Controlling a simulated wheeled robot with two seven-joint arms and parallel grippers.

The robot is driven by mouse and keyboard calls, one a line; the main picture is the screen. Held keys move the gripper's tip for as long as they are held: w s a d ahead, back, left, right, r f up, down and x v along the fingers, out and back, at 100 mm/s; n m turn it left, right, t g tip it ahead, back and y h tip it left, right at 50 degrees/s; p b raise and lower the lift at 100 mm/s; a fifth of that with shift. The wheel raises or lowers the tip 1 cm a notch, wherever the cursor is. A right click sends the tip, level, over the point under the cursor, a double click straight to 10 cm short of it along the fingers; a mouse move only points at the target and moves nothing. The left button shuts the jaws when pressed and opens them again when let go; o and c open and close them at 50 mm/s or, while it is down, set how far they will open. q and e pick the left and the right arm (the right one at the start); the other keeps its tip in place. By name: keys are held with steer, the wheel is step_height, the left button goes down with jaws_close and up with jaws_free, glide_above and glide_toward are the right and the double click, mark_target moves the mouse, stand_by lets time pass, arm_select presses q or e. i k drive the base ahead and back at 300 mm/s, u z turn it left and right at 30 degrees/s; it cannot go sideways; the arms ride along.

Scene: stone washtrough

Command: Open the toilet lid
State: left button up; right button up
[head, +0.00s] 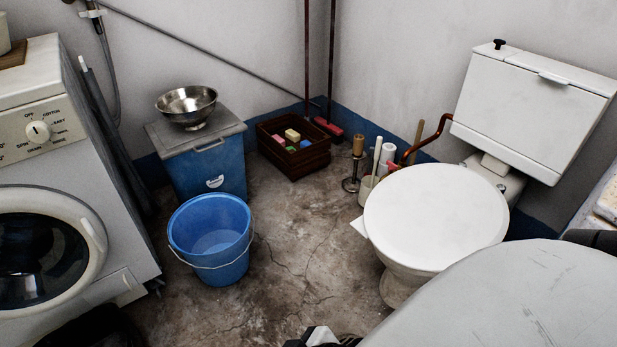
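The white toilet (400,285) stands at the right, against the back wall. Its round white lid (437,217) is down and lies flat over the bowl, so the seat is hidden. The white cistern (530,110), with a black knob on top, is behind it. A large grey rounded surface, which looks like my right arm, fills the lower right corner in front of the toilet. A small black and white part at the bottom edge may belong to my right gripper; its fingers cannot be made out. My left gripper is not in view. No gripper is seen touching the lid.
A blue bucket (211,241) and a blue bin (205,165) with a metal bowl (187,104) stand left of centre. A washing machine (60,180) is at the left. A wooden crate (294,160) sits in the corner; brushes stand beside the toilet. The middle floor is clear.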

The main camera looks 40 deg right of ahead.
mark_target(426, 217)
steer(key=u, duration=1.3)
steer(key=i, duration=0.9)
steer(key=z, duration=2.85)
